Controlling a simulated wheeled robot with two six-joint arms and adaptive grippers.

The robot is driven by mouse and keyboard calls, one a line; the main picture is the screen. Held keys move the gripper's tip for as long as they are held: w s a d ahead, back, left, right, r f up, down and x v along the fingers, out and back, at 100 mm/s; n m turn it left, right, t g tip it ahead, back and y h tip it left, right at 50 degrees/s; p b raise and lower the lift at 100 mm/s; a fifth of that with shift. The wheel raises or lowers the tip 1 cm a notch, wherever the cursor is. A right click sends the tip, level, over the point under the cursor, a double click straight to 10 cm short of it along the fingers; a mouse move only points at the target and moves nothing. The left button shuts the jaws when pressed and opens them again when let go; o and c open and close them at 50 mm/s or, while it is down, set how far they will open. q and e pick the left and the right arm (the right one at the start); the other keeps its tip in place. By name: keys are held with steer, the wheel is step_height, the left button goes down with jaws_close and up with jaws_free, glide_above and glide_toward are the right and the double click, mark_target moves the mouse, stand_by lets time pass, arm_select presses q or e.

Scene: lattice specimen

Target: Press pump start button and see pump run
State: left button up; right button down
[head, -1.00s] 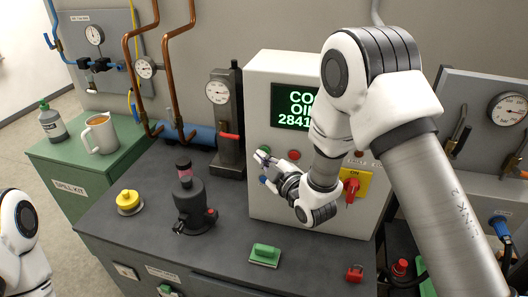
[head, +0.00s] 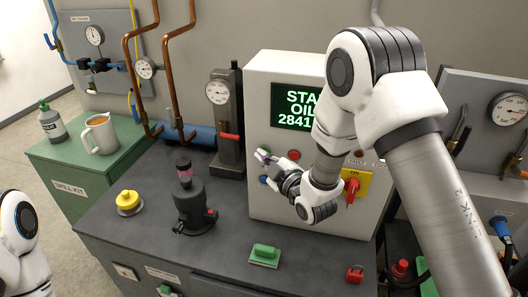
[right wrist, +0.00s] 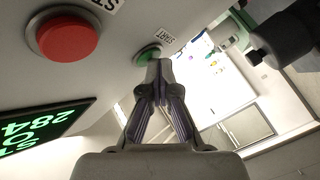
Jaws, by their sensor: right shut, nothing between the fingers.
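The green START button (right wrist: 148,54) is on the white control cabinet (head: 262,85); my right fingertips partly cover it in the right wrist view. My right gripper (right wrist: 158,70) is shut and empty, its tips at the button; I cannot tell whether they touch it. In the head view the right gripper (head: 264,158) is in front of the cabinet's left side. The green screen (head: 298,106) reads "STA", "OIL" and "2841", partly hidden by my arm. A black pump-like unit (head: 190,205) with a pink-topped clear cup stands on the bench. My left gripper is out of view.
A red STOP button (right wrist: 67,36) is beside START. A blue button (head: 263,180) and a red switch on a yellow plate (head: 355,185) are also on the cabinet. A yellow knob (head: 129,203) and a green block (head: 265,253) are on the grey bench (head: 150,245).

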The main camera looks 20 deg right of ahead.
steer(key=shift+s+a, duration=0.45)
steer(key=shift+s, duration=0.2)
steer(key=s+a, duration=0.1)
steer(key=s+b, duration=0.1)
steer(key=s+a, duration=0.1)
steer(key=s, duration=0.1)
steer(key=shift+a, duration=0.35)
